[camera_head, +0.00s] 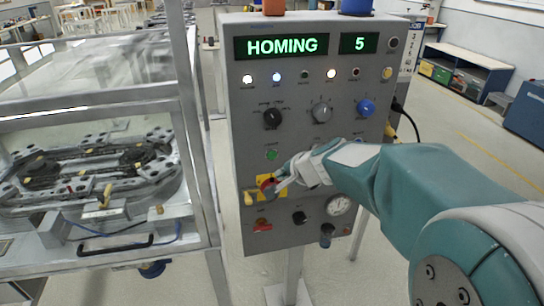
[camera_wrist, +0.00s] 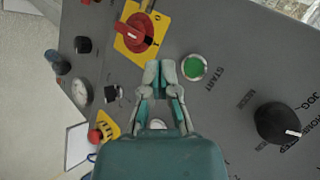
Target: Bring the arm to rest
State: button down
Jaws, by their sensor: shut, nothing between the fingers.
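My gripper (camera_head: 282,182) is in front of the grey control panel (camera_head: 225,140), reaching in from the right on my teal arm. In the wrist view my gripper (camera_wrist: 160,68) has its fingertips together and holds nothing. The fingertips lie between a red rotary switch on a yellow plate (camera_wrist: 138,32) and a green button (camera_wrist: 194,67). I cannot tell whether they touch the panel. In the head view the red switch (camera_head: 268,185) is partly hidden by the fingers. The panel's display (camera_head: 281,46) reads HOMING, and a smaller display (camera_head: 359,43) reads 5.
A framed enclosure with a ring track (camera_head: 90,165) stands at the left, with a black handle (camera_head: 115,246) on its front. The panel carries several knobs, lamps and a gauge (camera_head: 339,205). A blue bench (camera_head: 465,70) stands far right. The floor between is clear.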

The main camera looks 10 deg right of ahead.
dwell(0.5)
jog(key=s+a+r+n+g, duration=0.1)
jog(key=s+a+n, duration=0.15)
jog(key=s, duration=0.35)
jog(key=s+a+r+n+g, duration=0.1)
jog(key=s+r+n, duration=0.15)
jog(key=s, duration=0.35)
jog(key=s+d+f+n+h, duration=0.1)
jog(key=s+n+h, duration=0.1)
jog(key=s, duration=0.4)
jog(key=s+d+f+n+g+h, duration=0.1)
jog(key=s+d+n, duration=0.1)
jog(key=s+n, duration=0.2)
jog(key=s, duration=0.3)
jog(key=shift+s+f+h, duration=0.2)
jog(key=shift+h, duration=0.2)
dwell(1.7)
